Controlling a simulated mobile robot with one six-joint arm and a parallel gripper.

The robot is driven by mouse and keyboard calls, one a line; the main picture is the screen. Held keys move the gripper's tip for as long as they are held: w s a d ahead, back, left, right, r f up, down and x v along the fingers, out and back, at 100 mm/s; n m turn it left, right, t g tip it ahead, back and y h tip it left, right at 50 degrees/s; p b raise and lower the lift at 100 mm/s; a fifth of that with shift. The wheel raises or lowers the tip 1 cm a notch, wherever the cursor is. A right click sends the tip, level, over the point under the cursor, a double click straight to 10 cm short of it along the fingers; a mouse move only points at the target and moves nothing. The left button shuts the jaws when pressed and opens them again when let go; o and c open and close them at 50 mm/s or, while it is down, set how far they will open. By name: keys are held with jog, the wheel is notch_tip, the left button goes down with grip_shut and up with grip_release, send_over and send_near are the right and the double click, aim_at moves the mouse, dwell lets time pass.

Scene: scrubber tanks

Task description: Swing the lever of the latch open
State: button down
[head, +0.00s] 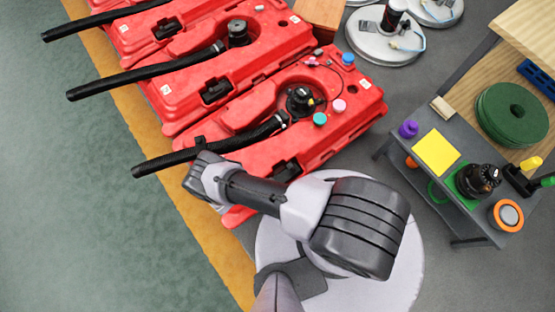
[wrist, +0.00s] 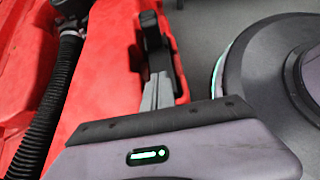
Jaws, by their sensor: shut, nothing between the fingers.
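The nearest red tank (head: 245,120) has a black latch (head: 286,171) on its near side, partly behind my arm in the head view. In the wrist view the latch's dark lever (wrist: 151,35) stands at a dark slot in the red tank wall. My gripper (wrist: 159,82) is shut and empty, its grey fingers pointing at the lever's near end. I cannot tell whether the fingertips touch it. In the head view my gripper is hidden by my arm.
A black hose (head: 215,155) runs along the nearest tank and also shows in the wrist view (wrist: 55,100). More red tanks (head: 215,55) lie behind it. A grey cart (head: 470,205) with several items stands at right. Green floor at left is clear.

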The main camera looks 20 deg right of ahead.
aim_at(293, 167)
jog(key=shift+b+x, duration=0.3)
jog(key=shift+x, duration=0.9)
jog(key=shift+w+d+r, duration=0.3)
jog(key=shift+d+r, duration=0.55)
jog(key=shift+d, duration=0.1)
jog(key=shift+w+d+r, duration=0.15)
jog(key=shift+d+r, duration=0.25)
jog(key=shift+d, duration=0.1)
